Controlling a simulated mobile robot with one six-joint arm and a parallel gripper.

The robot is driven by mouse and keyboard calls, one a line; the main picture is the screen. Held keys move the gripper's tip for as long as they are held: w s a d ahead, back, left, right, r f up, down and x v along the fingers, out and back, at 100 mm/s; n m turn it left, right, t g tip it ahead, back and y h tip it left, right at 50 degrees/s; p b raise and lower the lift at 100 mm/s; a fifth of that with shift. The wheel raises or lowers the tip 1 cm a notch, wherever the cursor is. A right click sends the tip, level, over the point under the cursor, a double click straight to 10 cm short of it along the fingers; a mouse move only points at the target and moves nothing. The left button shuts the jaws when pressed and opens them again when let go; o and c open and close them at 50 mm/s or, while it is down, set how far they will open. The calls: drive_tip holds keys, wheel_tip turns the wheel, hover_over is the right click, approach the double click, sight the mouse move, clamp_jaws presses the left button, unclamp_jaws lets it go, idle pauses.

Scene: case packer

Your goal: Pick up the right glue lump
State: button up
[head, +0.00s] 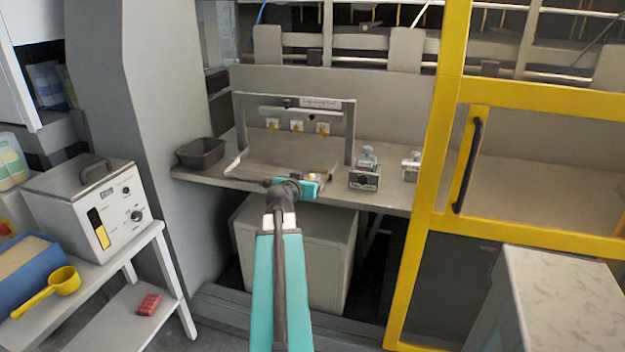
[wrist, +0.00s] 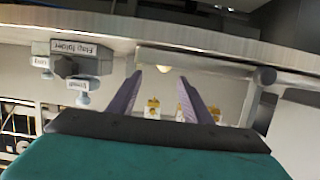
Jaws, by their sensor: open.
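A pale yellow glue lump (head: 313,177) shows at the front edge of the shelf's metal tray, just behind my teal wrist in the head view. In the wrist view, which is upside down, a small rounded pale lump (wrist: 165,69) sits at the tray edge. My gripper (wrist: 162,76) is open and empty, its two purple-grey fingers pointing towards the lump. The lump appears between the fingertips in the picture, but how far off it is I cannot tell. In the head view my wrist hides the fingers and part of the tray edge. Only one lump is clear.
A metal frame (head: 350,130) with three yellow-tagged nozzles (head: 297,126) stands over the tray (head: 270,170). A dark bin (head: 201,152) is left of it. The flap folder block (head: 365,179) stands close on the right. A yellow guard post (head: 430,180) rises further right.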

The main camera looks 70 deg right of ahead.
sight(312, 176)
drive_tip(key=shift+d, duration=0.15)
drive_tip(key=shift+p+x, duration=0.4)
drive_tip(key=shift+x, duration=0.55)
drive_tip(key=shift+p+x, duration=0.35)
drive_tip(key=shift+x, duration=1.2)
drive_tip(key=shift+w+f, duration=0.1)
drive_tip(key=c, duration=1.1)
